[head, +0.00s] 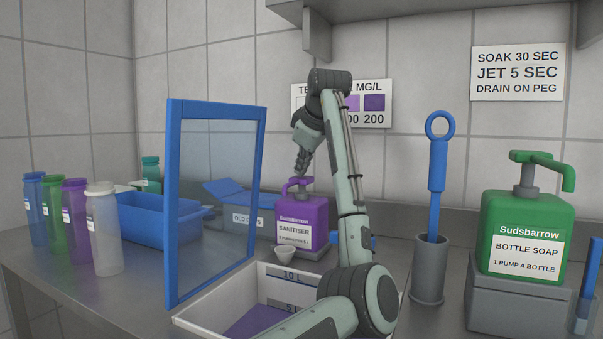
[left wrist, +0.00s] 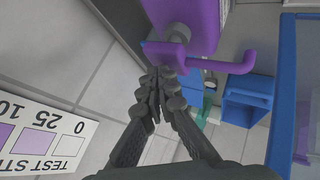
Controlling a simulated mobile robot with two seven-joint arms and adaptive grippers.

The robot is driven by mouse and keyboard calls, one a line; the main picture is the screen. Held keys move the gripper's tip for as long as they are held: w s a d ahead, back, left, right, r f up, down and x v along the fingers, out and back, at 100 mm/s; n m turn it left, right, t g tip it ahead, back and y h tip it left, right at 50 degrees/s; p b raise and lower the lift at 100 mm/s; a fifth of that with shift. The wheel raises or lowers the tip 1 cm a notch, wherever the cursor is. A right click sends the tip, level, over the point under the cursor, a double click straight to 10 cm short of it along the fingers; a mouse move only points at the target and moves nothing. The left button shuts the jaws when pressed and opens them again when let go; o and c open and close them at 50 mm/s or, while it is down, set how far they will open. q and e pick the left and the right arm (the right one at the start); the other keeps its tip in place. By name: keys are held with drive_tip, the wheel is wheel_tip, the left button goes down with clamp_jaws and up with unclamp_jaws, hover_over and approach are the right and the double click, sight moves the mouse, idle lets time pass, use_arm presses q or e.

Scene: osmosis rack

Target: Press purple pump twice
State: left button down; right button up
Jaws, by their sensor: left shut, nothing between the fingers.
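The purple sanitiser bottle (head: 300,214) stands upright on a grey block at the back of the counter, with its purple pump head (head: 297,184) on top. My left gripper (head: 301,171) points down just above the pump head, fingers shut and empty. In the left wrist view the shut fingertips (left wrist: 163,80) are beside the purple pump head (left wrist: 168,52), whose spout (left wrist: 225,66) extends right. I cannot tell whether they touch. My right gripper is not in view.
A blue-framed clear panel (head: 172,205) stands left, beside a white-walled basin (head: 200,323). A green soap pump (head: 525,225) and a blue brush (head: 437,165) in a grey holder stand right. Several bottles (head: 105,235) stand far left.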

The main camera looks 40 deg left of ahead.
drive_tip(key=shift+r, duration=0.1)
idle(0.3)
use_arm(q)
drive_tip(key=shift+w+r+p, duration=0.1)
drive_tip(key=shift+r+p, duration=1.1)
drive_tip(key=shift+p, duration=0.05)
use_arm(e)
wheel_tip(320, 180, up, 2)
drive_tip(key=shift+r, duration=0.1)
use_arm(q)
drive_tip(key=shift+r, duration=2.55)
wheel_tip(320, 180, up, 4)
drive_tip(key=n, duration=1.7)
drive_tip(key=shift+t, duration=0.4)
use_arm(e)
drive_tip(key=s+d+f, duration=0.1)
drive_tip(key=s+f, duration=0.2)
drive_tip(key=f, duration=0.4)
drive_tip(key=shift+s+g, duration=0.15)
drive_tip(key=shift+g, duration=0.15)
